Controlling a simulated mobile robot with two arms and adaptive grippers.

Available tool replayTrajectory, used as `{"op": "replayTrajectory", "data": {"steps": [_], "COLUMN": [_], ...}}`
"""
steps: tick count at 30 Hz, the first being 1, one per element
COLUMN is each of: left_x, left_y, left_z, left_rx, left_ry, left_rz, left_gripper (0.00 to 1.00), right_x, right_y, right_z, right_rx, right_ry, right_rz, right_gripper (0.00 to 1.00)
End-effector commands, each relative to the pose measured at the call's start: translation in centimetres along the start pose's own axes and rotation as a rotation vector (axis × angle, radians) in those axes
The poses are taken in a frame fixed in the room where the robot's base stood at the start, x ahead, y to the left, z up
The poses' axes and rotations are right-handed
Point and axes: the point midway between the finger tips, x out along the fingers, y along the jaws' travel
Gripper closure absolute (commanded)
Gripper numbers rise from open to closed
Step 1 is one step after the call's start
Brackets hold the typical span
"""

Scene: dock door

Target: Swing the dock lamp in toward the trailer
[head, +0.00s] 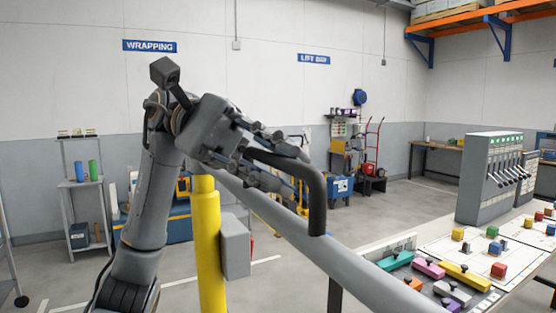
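A long grey boom (345,265) runs from the yellow post (207,235) down to the lower right. It looks like the lamp's arm; no lamp head shows. A black bent handle (316,195) stands up from the boom. My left gripper (290,170) is at the handle's upper bar, with one finger above and one below it. The fingers overlap the bar in the picture, so I cannot tell whether they press on it. The handle's far end is hidden behind the gripper. My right gripper is out of view.
A grey box (236,246) hangs on the post. At the right, a bench holds coloured blocks and a grey lever cabinet (490,177), close to the boom. A shelf rack (81,190) stands at the left. Open floor lies behind the boom. No trailer shows.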

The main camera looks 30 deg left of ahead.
Motion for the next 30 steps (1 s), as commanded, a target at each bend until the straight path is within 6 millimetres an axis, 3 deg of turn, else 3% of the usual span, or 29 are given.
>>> {"op": "replayTrajectory", "data": {"steps": [2, 14, 30], "left_x": [0.0, -0.7, -10.8], "left_y": [0.0, 0.1, 0.0], "left_z": [0.0, -0.1, 0.2], "left_rx": [0.001, -0.001, 0.002], "left_ry": [0.001, 0.004, 0.003], "left_rz": [0.0, 0.005, 0.006], "left_gripper": [0.64, 0.64, 0.64], "right_x": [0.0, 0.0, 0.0], "right_y": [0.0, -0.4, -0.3], "right_z": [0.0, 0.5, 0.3], "right_rx": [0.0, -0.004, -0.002], "right_ry": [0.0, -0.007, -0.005], "right_rz": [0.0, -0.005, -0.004], "right_gripper": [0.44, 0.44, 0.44]}}
